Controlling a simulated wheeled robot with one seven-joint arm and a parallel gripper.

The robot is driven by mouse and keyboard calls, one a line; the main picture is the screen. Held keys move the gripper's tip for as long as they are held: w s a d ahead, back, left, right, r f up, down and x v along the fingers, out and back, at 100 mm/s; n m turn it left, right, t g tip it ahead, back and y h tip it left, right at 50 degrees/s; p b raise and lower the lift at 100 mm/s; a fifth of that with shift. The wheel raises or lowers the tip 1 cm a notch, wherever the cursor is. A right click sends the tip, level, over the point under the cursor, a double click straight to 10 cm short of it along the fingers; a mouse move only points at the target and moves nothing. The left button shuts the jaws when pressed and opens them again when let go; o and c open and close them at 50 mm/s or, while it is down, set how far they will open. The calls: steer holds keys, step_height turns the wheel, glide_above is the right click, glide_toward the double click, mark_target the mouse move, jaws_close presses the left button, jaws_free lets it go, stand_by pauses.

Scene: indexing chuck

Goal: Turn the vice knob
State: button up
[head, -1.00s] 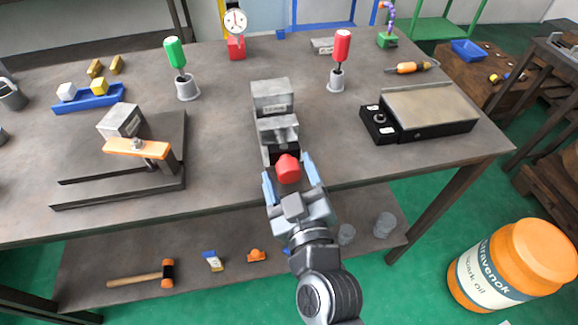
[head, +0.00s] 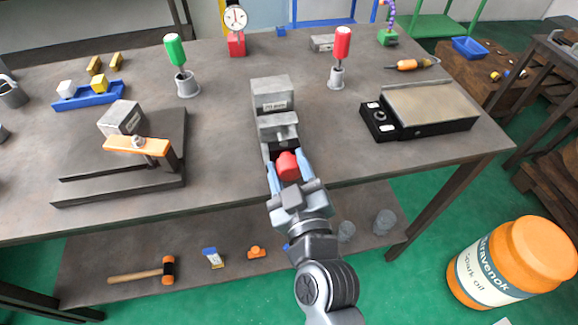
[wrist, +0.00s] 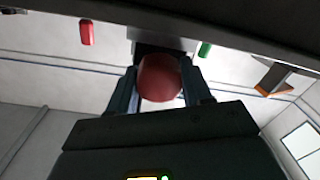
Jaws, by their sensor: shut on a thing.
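The grey vice (head: 276,112) stands on the workbench near its front edge. Its red knob (head: 288,166) faces me at the front end. My gripper (head: 288,172) reaches up to the knob from the front, with one finger on each side, shut on it. In the wrist view the red knob (wrist: 159,78) sits between the two dark fingers, and the vice body (wrist: 160,42) shows behind it. The knob's shaft is hidden.
On the workbench (head: 225,130), an orange-handled clamp with a grey block (head: 122,117) stands left and a black-framed plate (head: 430,105) right. Green (head: 174,50) and red (head: 342,44) handled tools stand behind. A lower shelf holds a mallet (head: 145,272). Bench space beside the vice is clear.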

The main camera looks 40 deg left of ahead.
steer(key=shift+m, duration=0.3)
